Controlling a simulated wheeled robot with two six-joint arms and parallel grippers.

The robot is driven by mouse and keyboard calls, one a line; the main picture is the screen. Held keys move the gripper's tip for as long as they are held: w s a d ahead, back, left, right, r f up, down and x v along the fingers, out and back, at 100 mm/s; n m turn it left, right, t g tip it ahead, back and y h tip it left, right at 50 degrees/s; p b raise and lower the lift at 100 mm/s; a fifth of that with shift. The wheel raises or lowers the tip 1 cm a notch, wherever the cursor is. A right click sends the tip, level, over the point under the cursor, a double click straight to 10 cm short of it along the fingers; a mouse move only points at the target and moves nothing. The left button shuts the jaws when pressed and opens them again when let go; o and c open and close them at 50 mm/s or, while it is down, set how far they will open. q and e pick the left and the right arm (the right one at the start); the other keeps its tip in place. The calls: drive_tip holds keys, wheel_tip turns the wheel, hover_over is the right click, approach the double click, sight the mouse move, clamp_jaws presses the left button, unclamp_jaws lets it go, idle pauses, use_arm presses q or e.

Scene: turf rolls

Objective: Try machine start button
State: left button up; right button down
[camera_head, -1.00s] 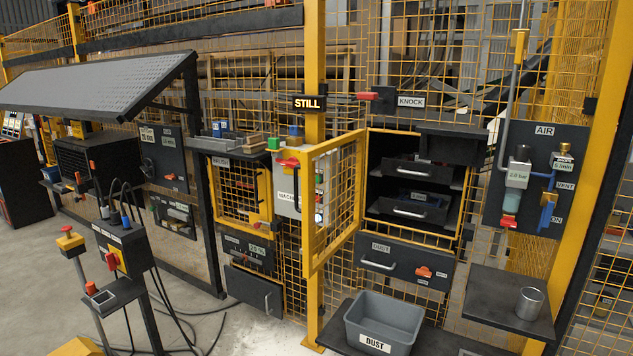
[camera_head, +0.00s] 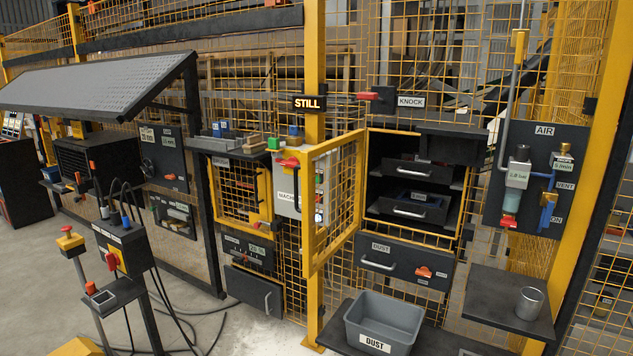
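The light grey machine box (camera_head: 287,192) stands at the centre with a red handle (camera_head: 288,162) on top. Its label is partly cut off by the frame of an open yellow mesh door (camera_head: 334,200). Small coloured buttons or lamps (camera_head: 320,178) show through that mesh; I cannot tell which is the start button. A sign reading STILL (camera_head: 309,103) hangs on the yellow post above. Neither of my grippers is in view.
An AIR panel (camera_head: 530,190) with a gauge and blue valve handle (camera_head: 548,211) is at the right. A red-knobbed pedestal (camera_head: 120,245) stands front left with loose cables. A grey DUST bin (camera_head: 384,322) and a shelf with a metal cup (camera_head: 529,303) are front right.

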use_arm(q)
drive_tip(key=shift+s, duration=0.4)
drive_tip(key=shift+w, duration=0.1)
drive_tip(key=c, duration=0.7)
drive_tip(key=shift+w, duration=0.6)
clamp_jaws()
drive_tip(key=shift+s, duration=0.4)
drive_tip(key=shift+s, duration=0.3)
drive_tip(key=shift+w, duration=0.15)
